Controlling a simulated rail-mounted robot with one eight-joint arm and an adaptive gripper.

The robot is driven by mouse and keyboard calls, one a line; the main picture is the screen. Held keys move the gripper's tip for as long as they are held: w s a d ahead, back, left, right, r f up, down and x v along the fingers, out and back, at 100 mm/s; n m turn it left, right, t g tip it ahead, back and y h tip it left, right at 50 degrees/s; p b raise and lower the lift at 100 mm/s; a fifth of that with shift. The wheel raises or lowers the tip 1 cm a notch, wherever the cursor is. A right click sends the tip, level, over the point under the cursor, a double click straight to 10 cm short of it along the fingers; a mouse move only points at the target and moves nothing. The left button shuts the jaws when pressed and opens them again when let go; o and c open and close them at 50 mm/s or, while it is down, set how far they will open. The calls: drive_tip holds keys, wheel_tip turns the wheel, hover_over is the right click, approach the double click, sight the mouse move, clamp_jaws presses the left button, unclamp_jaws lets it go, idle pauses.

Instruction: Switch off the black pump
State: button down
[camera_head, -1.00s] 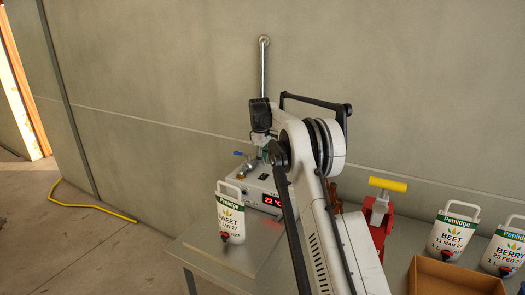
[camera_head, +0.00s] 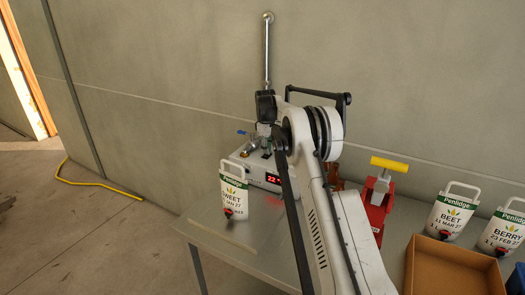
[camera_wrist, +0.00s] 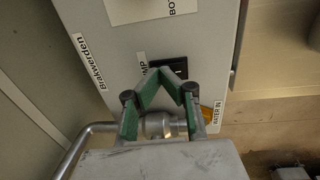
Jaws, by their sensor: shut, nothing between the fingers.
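The pump switch is a black rocker (camera_wrist: 172,67) on the grey panel of the machine (camera_wrist: 200,45), beside a label ending in "MP" in the wrist view. Which way it is set cannot be told. My gripper (camera_wrist: 164,78) has green fingertips drawn together just in front of the switch's lower edge. It holds nothing. Whether the tips touch the switch cannot be told. In the head view the machine is a white box (camera_head: 255,170) with a red display reading 22. My gripper (camera_head: 265,145) is over its top, partly hidden by my arm.
A "SWEET" pouch (camera_head: 233,192) stands at the machine's front left. A red press with a yellow handle (camera_head: 389,163), a cardboard box (camera_head: 452,270) and "BEET" (camera_head: 451,213) and "BERRY" (camera_head: 502,228) pouches are to the right. A metal pipe and valve (camera_wrist: 160,126) lie beneath my fingers.

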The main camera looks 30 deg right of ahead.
drive_tip(key=shift+a+f, duration=0.1)
drive_tip(key=shift+a, duration=0.05)
drive_tip(key=shift+s+a+r+b, duration=0.2)
drive_tip(key=shift+s+a+b, duration=0.15)
drive_tip(key=shift+a, duration=0.2)
idle(0.4)
wheel_tip(320, 180, up, 14)
drive_tip(key=d, duration=0.1)
drive_tip(key=shift+w+d, duration=0.2)
drive_tip(key=shift+w, duration=0.25)
idle(0.5)
